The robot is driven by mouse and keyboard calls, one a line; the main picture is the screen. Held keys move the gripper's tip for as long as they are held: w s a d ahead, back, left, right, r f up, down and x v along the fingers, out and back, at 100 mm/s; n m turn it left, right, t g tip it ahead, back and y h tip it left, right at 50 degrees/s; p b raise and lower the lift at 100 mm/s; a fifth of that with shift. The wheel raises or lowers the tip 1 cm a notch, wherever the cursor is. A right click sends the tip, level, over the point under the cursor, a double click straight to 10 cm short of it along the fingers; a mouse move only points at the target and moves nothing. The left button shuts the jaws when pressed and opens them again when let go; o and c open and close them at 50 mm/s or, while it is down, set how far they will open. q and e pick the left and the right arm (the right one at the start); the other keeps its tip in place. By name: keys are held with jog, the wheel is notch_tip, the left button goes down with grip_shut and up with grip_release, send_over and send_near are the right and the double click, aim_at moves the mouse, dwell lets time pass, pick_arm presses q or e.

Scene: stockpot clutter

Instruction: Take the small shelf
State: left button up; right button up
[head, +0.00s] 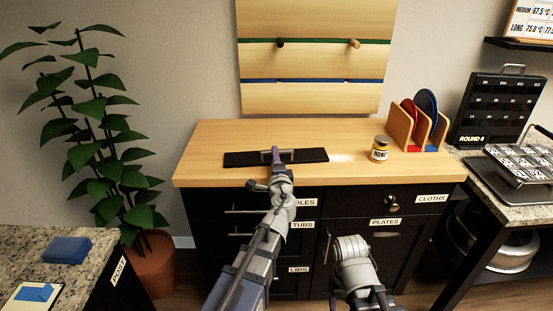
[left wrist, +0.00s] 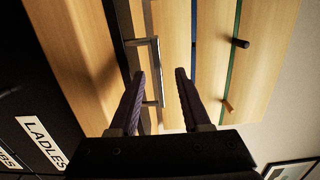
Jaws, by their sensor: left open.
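The small shelf, a flat black board (head: 235,159), lies on the wooden counter near the wall. A grey bar handle (head: 287,154) stands up from its middle. My left gripper (head: 273,157) is at this handle, with its fingers pointing at the board. In the left wrist view the gripper (left wrist: 159,72) is open, and the handle's bar (left wrist: 159,70) shows between the two purple fingers with gaps on both sides. Whether a finger touches it cannot be told. My right arm shows at the bottom, but its gripper cannot be made out.
A slatted wall panel (head: 315,60) with green and blue strips and two pegs rises behind the counter (head: 215,140). A potted plant (head: 100,130) stands left.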

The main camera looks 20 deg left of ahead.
pick_arm(q)
jog(key=shift+d+x, duration=0.2)
jog(key=shift+x, duration=1.1)
jog(key=shift+d+x, duration=0.2)
jog(key=shift+x, duration=1.15)
jog(key=shift+f, duration=0.15)
grip_shut()
